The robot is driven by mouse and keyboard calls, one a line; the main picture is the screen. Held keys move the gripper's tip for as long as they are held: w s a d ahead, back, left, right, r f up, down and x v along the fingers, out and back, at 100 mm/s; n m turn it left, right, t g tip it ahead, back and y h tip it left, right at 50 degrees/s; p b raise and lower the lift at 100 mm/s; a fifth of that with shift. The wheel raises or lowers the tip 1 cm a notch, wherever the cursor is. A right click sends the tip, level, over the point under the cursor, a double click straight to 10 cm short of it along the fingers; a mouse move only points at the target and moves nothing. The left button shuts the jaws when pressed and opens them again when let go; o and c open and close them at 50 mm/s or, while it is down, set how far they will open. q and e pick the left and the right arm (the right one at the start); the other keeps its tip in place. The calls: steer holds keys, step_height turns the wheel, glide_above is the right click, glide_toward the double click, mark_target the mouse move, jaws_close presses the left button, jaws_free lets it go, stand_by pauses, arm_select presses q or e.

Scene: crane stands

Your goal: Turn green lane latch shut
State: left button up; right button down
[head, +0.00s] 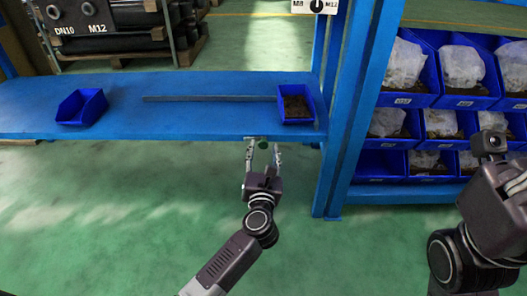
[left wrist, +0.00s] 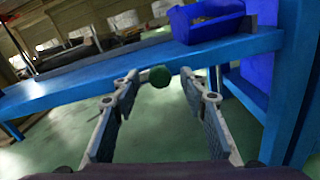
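The green latch knob (head: 262,145) is small and round, at the front edge of the blue shelf, near its right end. It also shows in the left wrist view as a dark green ball (left wrist: 160,77) just beyond my fingertips. My left gripper (head: 264,154) is open, with one finger on each side of the knob's line; I cannot tell whether either touches it. The gap between the fingers (left wrist: 159,92) looks empty. The knob's mount is mostly hidden. My right arm shows at the right edge of the head view, but its gripper fingers do not.
The blue shelf (head: 200,118) carries an empty-looking blue bin (head: 82,106), a long thin rail (head: 205,98) and a blue bin with dark contents (head: 296,104). A blue upright (head: 350,115) stands right of it. Racked blue bins fill the right. Green floor is free in front.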

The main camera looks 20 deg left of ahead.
arm_select(q)
steer(key=shift+x, duration=0.85)
steer(key=shift+c, duration=0.7)
